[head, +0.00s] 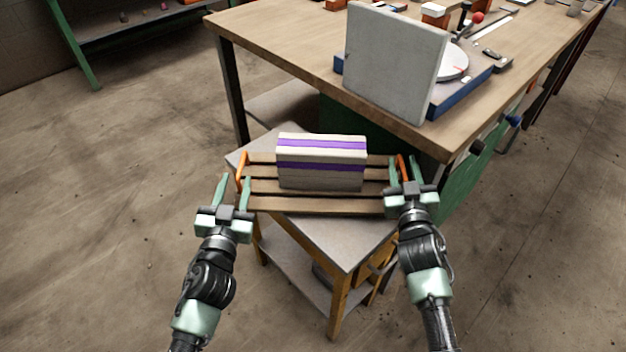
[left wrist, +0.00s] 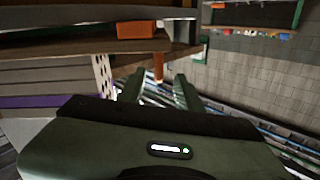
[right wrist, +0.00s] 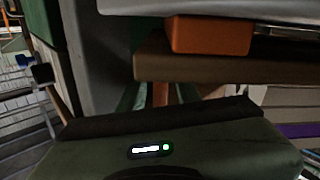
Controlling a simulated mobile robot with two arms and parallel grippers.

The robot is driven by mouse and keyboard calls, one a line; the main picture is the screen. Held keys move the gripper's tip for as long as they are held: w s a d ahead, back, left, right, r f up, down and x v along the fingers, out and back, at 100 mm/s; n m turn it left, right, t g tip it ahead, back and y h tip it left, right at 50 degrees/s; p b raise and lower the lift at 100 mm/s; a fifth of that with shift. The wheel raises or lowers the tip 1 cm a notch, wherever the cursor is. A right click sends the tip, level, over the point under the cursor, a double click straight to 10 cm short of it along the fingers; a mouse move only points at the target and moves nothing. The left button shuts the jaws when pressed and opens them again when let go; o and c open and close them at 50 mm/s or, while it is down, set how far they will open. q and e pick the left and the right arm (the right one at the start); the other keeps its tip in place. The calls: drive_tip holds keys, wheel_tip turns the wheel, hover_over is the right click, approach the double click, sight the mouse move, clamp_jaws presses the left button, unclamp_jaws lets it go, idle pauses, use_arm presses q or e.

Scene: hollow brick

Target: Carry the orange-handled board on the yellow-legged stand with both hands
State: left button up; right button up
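The slatted wooden board (head: 315,205) lies on the grey top of the yellow-legged stand (head: 345,245). It has an orange handle at its left end (head: 241,168) and another at its right end (head: 402,166). A pale block with purple stripes (head: 322,174) sits on the board. My left gripper (head: 234,186) is open at the left handle; in the left wrist view an orange bar (left wrist: 158,68) shows between its fingers. My right gripper (head: 404,174) is open at the right handle; in the right wrist view an orange bar (right wrist: 160,93) shows between its fingers. Contact cannot be told.
A large wooden workbench (head: 290,52) stands just behind the stand, its corner close to my right gripper. A grey slab (head: 394,65) stands upright near its front edge. A green-legged shelf (head: 75,45) is at the far left. The floor (head: 100,200) at left is clear.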

drive_tip(key=shift+s, duration=0.15)
use_arm(q)
drive_tip(key=s, duration=0.5)
use_arm(e)
drive_tip(key=s, duration=1.1)
drive_tip(key=shift+s, duration=0.35)
